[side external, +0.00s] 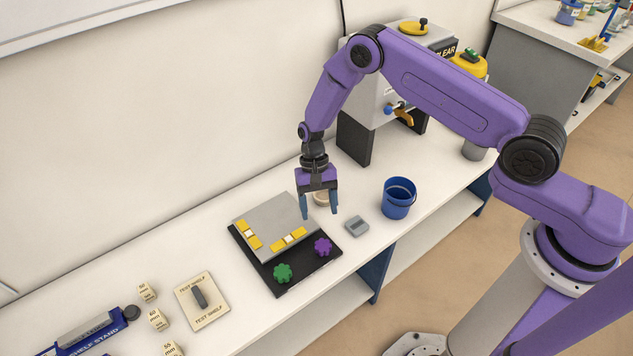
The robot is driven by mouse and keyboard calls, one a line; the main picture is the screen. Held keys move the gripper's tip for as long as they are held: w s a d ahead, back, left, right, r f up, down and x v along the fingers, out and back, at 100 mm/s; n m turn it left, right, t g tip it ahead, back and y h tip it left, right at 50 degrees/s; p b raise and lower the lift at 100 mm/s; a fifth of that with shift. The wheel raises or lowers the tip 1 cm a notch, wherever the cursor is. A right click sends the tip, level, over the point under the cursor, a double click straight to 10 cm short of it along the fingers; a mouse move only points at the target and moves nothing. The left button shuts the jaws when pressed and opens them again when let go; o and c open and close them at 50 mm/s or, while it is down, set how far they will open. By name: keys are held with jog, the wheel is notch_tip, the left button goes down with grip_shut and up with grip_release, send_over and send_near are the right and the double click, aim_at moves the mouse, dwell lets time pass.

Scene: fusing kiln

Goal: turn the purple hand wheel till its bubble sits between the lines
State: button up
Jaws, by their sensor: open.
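The purple hand wheel (322,246) sits on the right front corner of a black base (266,272). A green hand wheel (283,272) sits on the same base to its left. A grey plate (275,222) lies on the base and carries two yellow levels, one at the left edge (249,235) and one along the front (288,239). Their bubbles and lines are too small to read. My gripper (320,214) is open and empty, pointing down over the right side of the plate, above and behind the purple wheel and apart from it.
A small grey block (356,226) and a blue bucket (398,198) stand right of the base. A test shelf board (202,301) and marked blocks (147,292) lie to the left. The kiln (375,100) stands behind.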

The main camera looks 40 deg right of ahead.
jog(key=v, duration=0.7)
jog(key=s+r+n+t+h, duration=0.1)
jog(key=s+r+n, duration=0.3)
jog(key=s+r, duration=0.4)
jog(key=s+r+n+t+h, duration=0.1)
jog(key=s+r+n, duration=0.4)
jog(key=r, duration=0.5)
jog(key=s+d+r+n, duration=0.2)
jog(key=s+d, duration=0.1)
jog(key=s, duration=0.3)
jog(key=s+d+r+n+t, duration=0.1)
jog(key=s+d+r+n, duration=0.1)
jog(key=s, duration=0.5)
jog(key=s+d+r+n+t, duration=0.1)
jog(key=s+d+r+n, duration=0.1)
jog(key=s+d+n, duration=0.2)
jog(key=shift+s+d+r+y, duration=0.35)
jog(key=shift+s+d, duration=0.3)
jog(key=shift+s, duration=0.6)
